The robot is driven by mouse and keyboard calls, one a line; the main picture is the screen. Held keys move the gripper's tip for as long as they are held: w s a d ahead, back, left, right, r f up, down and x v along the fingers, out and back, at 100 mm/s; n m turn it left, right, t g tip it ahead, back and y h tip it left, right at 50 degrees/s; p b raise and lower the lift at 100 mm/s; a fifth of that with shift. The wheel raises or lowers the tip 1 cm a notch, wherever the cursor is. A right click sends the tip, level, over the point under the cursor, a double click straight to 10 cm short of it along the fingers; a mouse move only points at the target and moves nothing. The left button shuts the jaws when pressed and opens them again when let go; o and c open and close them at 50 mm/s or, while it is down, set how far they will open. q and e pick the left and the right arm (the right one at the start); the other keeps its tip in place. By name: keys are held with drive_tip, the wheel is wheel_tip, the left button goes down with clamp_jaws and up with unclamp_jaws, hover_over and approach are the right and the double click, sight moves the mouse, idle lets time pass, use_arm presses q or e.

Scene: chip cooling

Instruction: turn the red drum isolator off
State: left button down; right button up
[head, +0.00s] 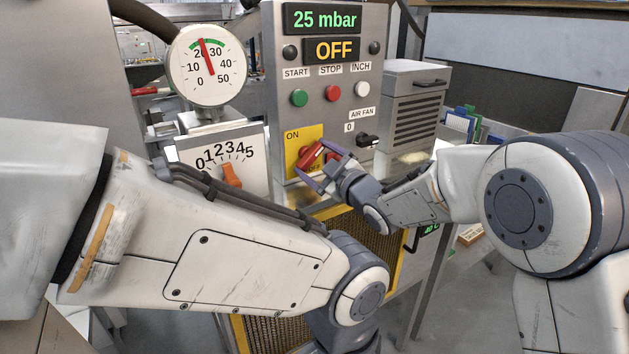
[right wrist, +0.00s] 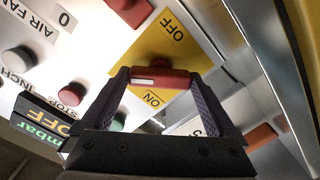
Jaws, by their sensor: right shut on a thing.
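The red drum isolator handle (head: 311,156) sits on a yellow plate (head: 294,134) low on the grey control cabinet. The plate reads ON at its upper left; its OFF word is mostly hidden in the head view. In the right wrist view the handle (right wrist: 160,79) lies between the ON and OFF words. My right gripper (head: 317,164) is at the plate. Its fingers (right wrist: 159,82) are shut on the two ends of the handle. My left forearm crosses the front of the head view; its gripper is out of sight.
Above are green (head: 299,98), red (head: 333,93) and white (head: 362,90) buttons and a display reading OFF (head: 331,50). A black air fan knob (head: 368,141) is right of the plate. An orange dial knob (head: 231,174) and a pressure gauge (head: 208,67) stand left.

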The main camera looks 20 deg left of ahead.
drive_tip(key=n+b, duration=0.7)
drive_tip(key=b, duration=0.2)
drive_tip(key=shift+f+b, duration=0.2)
drive_tip(key=shift+b, duration=0.1)
drive_tip(key=shift+r+n+b, duration=0.15)
drive_tip(key=shift+n+b, duration=1.15)
drive_tip(key=shift+n, duration=0.2)
drive_tip(key=o, duration=1)
drive_tip(key=b+v, duration=0.2)
drive_tip(key=v, duration=0.8)
